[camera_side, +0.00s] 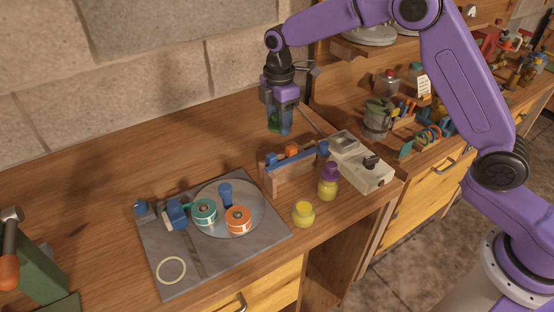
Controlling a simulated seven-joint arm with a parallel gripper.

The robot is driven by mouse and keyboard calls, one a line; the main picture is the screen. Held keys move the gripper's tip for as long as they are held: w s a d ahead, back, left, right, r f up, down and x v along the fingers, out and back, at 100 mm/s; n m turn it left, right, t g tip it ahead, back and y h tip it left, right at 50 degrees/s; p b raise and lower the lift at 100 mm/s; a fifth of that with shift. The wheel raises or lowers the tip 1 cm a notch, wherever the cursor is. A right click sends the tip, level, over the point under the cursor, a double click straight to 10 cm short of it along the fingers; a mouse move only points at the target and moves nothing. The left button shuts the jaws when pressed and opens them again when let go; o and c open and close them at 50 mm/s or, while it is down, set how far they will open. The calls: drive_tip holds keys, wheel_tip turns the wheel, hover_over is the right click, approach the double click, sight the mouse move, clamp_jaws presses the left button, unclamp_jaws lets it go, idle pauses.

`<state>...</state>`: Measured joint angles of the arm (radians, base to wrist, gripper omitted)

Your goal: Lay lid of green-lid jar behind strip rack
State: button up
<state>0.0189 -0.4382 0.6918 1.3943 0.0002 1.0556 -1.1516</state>
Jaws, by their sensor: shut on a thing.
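My gripper (279,130) is above the bench, behind the wooden strip rack (277,181). The rack carries a blue bar and a small orange piece. In front of the rack stands a short jar (303,216) with a yellow top face and no green lid on it. A jar with a purple lid (328,184) stands upright to its right.
A pale box with a black knob (362,169) stands right of the rack. A grey slab (230,256) at front left bears a round disc with teal (204,212) and orange (238,220) rolls. The bench behind the rack, toward the stone wall, looks clear.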

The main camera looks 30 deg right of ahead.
drive_tip(key=shift+w+d+f, duration=0.15)
drive_tip(key=shift+w+f, duration=0.15)
drive_tip(key=shift+f, duration=0.05)
wheel_tip(320, 180, down, 10)
drive_tip(key=shift+r, duration=0.1)
idle(0.3)
drive_tip(key=o, duration=0.7)
